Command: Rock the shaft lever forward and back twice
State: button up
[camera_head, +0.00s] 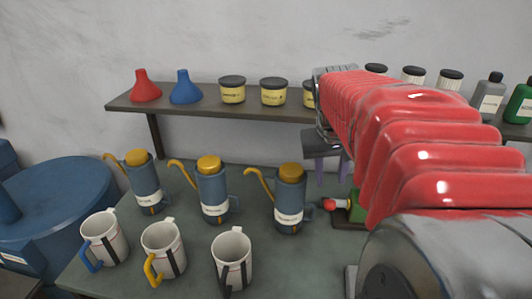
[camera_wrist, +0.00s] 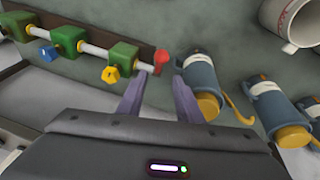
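A pale shaft (camera_wrist: 97,51) runs through several green blocks (camera_wrist: 122,58) on a dark brown base. A red knob-ended lever (camera_wrist: 161,58) sits at the shaft's end nearest the blue oil cans. It also shows in the head view (camera_head: 328,204), left of a green block (camera_head: 356,206) largely hidden by my red-sleeved arm. My gripper (camera_wrist: 159,76) is open, with two purple fingers apart and nothing seen held. In the wrist view the lever lies just beyond the fingertips, in line with the gap. In the head view my gripper (camera_head: 331,180) hangs above the lever. I cannot tell whether they touch.
Several blue oil cans with yellow caps (camera_head: 290,200) stand left of the lever, the nearest close to it. White mugs (camera_head: 232,260) stand in front. A shelf (camera_head: 215,113) behind holds funnels, jars and bottles. A yellow knob (camera_wrist: 110,75) and a blue knob (camera_wrist: 48,53) hang by the shaft.

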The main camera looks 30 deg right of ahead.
jog(key=shift+r, duration=0.1)
jog(key=shift+c, duration=0.5)
jog(key=shift+a, duration=0.2)
jog(key=shift+c, duration=0.7)
jog(key=a+n, duration=0.1)
jog(key=a, duration=0.3)
jog(key=a+n+t, duration=0.1)
jog(key=a, duration=0.4)
jog(key=a+t+y, duration=0.1)
jog(key=a, duration=0.3)
jog(key=shift+s+a+f+n, duration=0.2)
jog(key=shift+s+f+n, duration=0.1)
jog(key=shift+f+n, duration=0.1)
grip_shut()
jog(key=s+a+f+n+t+y, duration=0.1)
jog(key=s+a+f, duration=0.1)
jog(key=a, duration=0.4)
jog(key=s+a+f+n+t+y, duration=0.1)
jog(key=s+a+f+n, duration=0.1)
jog(key=a, duration=0.5)
jog(key=shift+s, duration=0.75)
jog(key=shift+d, duration=0.15)
